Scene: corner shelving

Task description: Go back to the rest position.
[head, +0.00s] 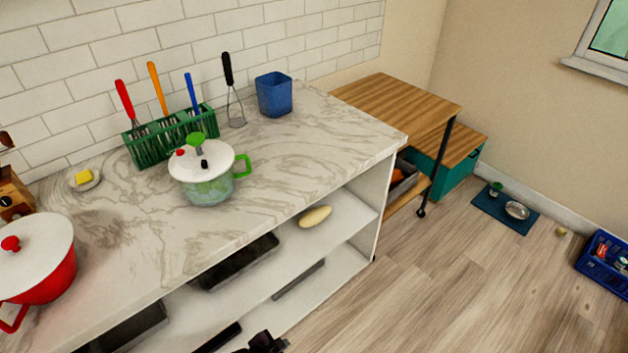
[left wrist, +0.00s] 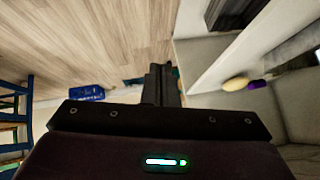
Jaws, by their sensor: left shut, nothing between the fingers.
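My left gripper (head: 266,343) shows as a small black shape at the bottom edge of the head view, in front of the lower shelf of the counter unit. In the left wrist view its fingers (left wrist: 160,82) are together with nothing between them. They point out over the wooden floor, apart from any object. My right gripper is not in view.
The marble counter (head: 130,225) holds a red pot (head: 50,265), a glass pot (head: 208,190), a green utensil rack (head: 150,148) and a blue cup (head: 273,95). A pale oval item (head: 315,216) lies on the shelf below. The wooden floor (head: 440,290) at right is mostly clear; a blue crate (head: 600,266) stands there.

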